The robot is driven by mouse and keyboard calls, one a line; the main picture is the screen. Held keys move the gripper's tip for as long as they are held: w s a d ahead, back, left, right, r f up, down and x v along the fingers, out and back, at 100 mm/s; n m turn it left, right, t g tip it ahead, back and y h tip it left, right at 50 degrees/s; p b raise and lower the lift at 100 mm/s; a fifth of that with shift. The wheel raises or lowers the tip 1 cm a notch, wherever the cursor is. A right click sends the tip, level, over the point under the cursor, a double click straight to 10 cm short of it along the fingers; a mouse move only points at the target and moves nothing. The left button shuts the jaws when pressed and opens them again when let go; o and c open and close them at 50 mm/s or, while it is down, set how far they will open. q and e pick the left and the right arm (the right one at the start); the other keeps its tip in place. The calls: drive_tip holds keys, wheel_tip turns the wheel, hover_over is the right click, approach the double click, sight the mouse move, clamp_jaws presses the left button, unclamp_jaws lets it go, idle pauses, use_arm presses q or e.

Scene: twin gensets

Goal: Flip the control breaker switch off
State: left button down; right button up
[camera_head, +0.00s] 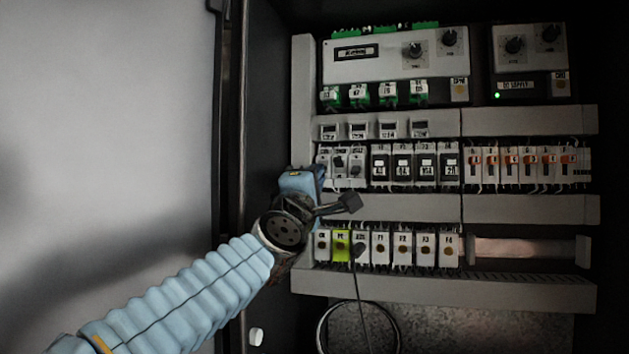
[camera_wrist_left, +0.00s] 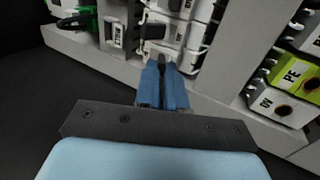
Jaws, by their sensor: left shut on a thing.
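My left gripper (camera_head: 321,172) is at the left end of the middle breaker row, in front of the leftmost small breaker (camera_head: 324,157). In the left wrist view its two blue fingers (camera_wrist_left: 162,72) are close together, shut on the breaker's switch. The fingers largely hide that switch, so I cannot tell its exact position. Two neighbouring breakers with dark levers (camera_head: 348,162) stand just to its right. My right gripper is not in view.
A white cable duct (camera_head: 400,207) runs below the breakers, above a row of terminals with a yellow-green one (camera_head: 341,245). Black-faced breakers (camera_head: 415,165) and orange-switched breakers (camera_head: 530,163) continue to the right. The open cabinet door (camera_head: 110,120) is at left.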

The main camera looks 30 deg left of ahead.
use_arm(q)
drive_tip(key=shift+f, duration=0.1)
drive_tip(key=c, duration=1.2)
unclamp_jaws()
drive_tip(key=b+v, duration=0.1)
drive_tip(key=v, duration=1.2)
drive_tip(key=shift+s+f, duration=0.1)
drive_tip(key=shift+s, duration=0.3)
